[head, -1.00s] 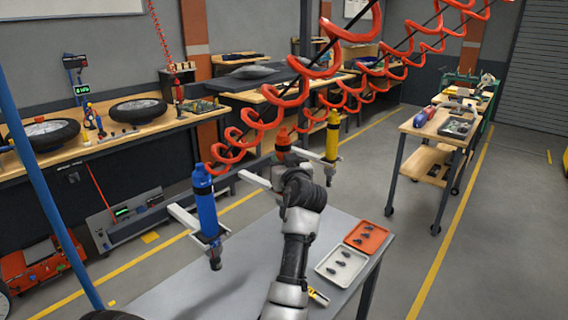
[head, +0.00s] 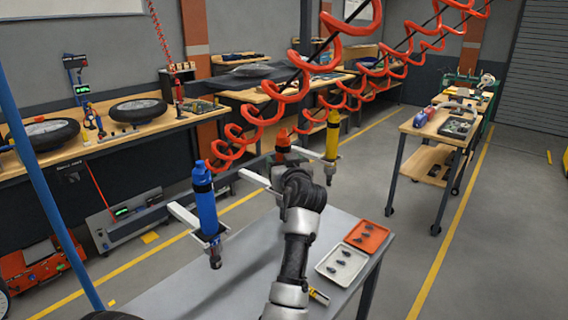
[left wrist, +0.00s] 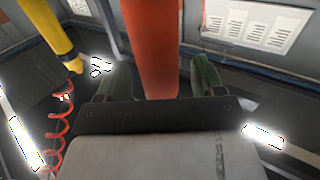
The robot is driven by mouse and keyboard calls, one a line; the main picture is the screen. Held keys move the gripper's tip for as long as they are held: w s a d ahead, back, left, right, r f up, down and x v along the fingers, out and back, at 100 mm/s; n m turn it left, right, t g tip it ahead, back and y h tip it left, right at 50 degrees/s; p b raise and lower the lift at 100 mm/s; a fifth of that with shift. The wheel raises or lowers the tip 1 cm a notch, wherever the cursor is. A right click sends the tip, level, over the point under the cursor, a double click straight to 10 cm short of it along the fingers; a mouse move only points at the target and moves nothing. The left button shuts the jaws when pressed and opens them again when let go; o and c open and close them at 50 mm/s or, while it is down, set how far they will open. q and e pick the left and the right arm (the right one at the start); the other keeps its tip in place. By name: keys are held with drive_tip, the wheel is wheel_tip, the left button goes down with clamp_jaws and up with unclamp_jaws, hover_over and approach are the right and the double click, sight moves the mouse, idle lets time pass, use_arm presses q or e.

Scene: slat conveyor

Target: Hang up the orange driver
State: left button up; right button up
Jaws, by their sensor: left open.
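The orange driver (head: 283,142) stands upright at the middle of the row of white brackets, its lower part hidden behind my left gripper in the head view. In the left wrist view the orange driver (left wrist: 152,45) runs as an upright cylinder between the two green fingers of my left gripper (left wrist: 158,82). The fingers are open, with a gap showing at least on the right side. The left gripper (head: 298,178) also shows in the head view. Whether the driver rests fully in its bracket is hidden. My right gripper is out of view.
The blue driver (head: 206,205) sits in a white bracket (head: 185,215) to the left, and the yellow driver (head: 332,135) to the right. Red coiled hoses (head: 290,95) hang above. A grey table (head: 240,270) below bears an orange tray (head: 367,236) and a white tray (head: 341,263).

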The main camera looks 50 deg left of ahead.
use_arm(q)
drive_tip(key=shift+d+f, duration=0.15)
drive_tip(key=shift+f, duration=0.05)
drive_tip(key=b+v, duration=0.3)
drive_tip(key=v, duration=0.7)
drive_tip(key=shift+s+d+r+b, duration=0.2)
drive_tip(key=shift+b, duration=0.2)
